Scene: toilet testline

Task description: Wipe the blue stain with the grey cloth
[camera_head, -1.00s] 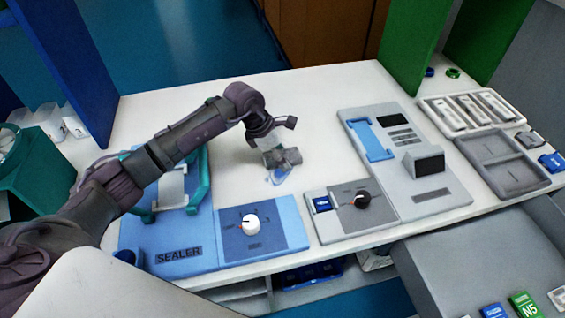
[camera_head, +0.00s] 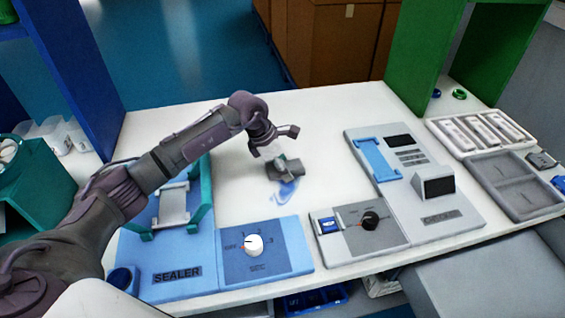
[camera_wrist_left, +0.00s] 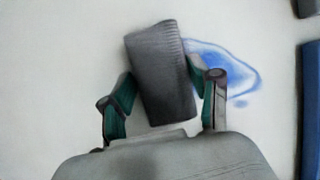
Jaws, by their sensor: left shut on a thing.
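The grey cloth (camera_head: 290,171) is a small dark grey block-like piece at the middle of the white table. My left gripper (camera_head: 279,160) is shut on it, at or just above the table surface. In the left wrist view the cloth (camera_wrist_left: 162,75) sits tilted between the two green-padded fingers of my left gripper (camera_wrist_left: 163,98). The blue stain (camera_head: 284,192) is a smeared patch on the table just in front of the cloth. In the left wrist view the stain (camera_wrist_left: 232,68) shows right of the cloth, and the cloth and a finger may hide part of it. My right gripper is not in view.
The blue sealer (camera_head: 190,262) with its white knob stands at the front left. A grey checker device (camera_head: 440,205) and a grey dial panel (camera_head: 385,240) stand to the right. Grey trays (camera_head: 495,175) lie at the far right. The table behind the cloth is clear.

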